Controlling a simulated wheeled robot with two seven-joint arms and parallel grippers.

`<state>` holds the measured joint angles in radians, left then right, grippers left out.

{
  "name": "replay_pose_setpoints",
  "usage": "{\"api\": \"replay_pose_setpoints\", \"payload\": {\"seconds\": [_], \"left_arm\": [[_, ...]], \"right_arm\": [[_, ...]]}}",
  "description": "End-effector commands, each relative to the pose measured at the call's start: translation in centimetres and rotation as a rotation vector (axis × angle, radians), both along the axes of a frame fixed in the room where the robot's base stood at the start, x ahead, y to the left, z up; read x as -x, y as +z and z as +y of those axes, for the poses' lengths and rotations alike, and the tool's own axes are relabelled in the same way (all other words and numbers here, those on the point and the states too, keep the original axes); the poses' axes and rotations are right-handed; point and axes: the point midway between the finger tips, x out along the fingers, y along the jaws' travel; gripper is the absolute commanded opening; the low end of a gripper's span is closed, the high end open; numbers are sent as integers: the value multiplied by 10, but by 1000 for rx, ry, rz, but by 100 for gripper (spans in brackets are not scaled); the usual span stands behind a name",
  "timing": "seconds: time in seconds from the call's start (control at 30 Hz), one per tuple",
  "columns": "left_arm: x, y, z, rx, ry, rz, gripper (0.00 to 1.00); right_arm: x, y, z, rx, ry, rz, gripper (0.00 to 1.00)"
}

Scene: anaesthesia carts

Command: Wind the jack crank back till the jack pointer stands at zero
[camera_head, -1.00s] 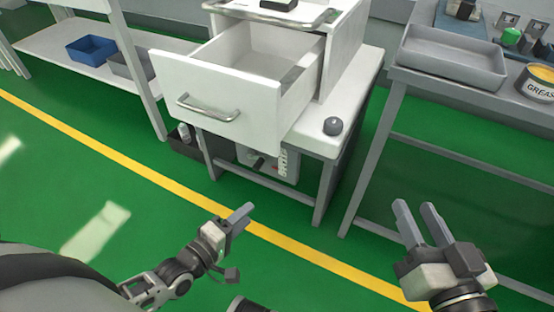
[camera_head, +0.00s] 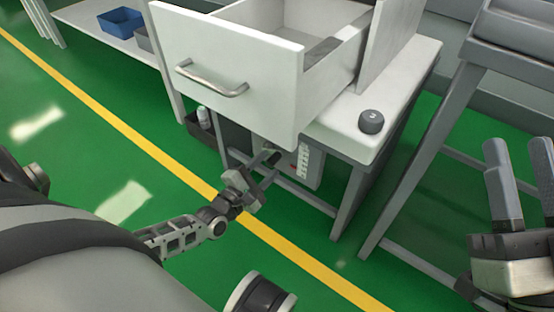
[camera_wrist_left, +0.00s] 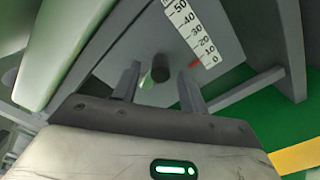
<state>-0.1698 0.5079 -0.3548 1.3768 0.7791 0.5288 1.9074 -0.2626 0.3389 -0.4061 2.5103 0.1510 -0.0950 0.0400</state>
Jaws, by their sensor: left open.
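The jack is a grey panel under the white cart, with a white number scale (camera_head: 304,160) at its right side. In the left wrist view the scale (camera_wrist_left: 192,32) reads from 50 down to 0, and a red pointer (camera_wrist_left: 195,65) stands beside its low end, near 0 to 10; the exact mark is unclear. The dark round crank knob (camera_wrist_left: 161,68) faces the wrist camera. My left gripper (camera_head: 267,166) is at the panel, open, its fingers either side of the knob; contact cannot be told. My right gripper (camera_head: 520,155) is open and empty at the right.
The cart's open drawer (camera_head: 225,85) juts out above my left gripper. A dark grey knob (camera_head: 371,121) sits on the white top. Cart legs and a low rail frame the jack. A grey bench (camera_head: 500,50) stands at right, a blue bin (camera_head: 121,20) on a shelf at back left.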

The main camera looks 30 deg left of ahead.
Motion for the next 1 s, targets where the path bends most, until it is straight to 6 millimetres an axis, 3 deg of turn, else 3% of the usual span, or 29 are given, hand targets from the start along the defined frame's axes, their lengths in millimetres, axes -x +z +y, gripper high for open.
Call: {"api": "replay_pose_setpoints", "payload": {"seconds": [0.1, 0.3, 0.67, 0.83, 1.0], "left_arm": [[-23, -2, -2, 0, 1, -4, 43], [-45, -1, -3, 0, 1, -1, 43], [-50, 0, -4, -1, 0, 1, 43], [-50, 0, -4, 0, 0, 1, 1], [-49, 0, -4, -2, -1, 1, 0]], "right_arm": [[5, 9, 1, 27, -7, -123, 36], [12, 23, 2, 57, -15, -254, 36], [15, 28, 3, 62, -16, -291, 36], [15, 28, 3, 62, -16, -290, 36], [15, 28, 3, 61, -15, -290, 36]]}}
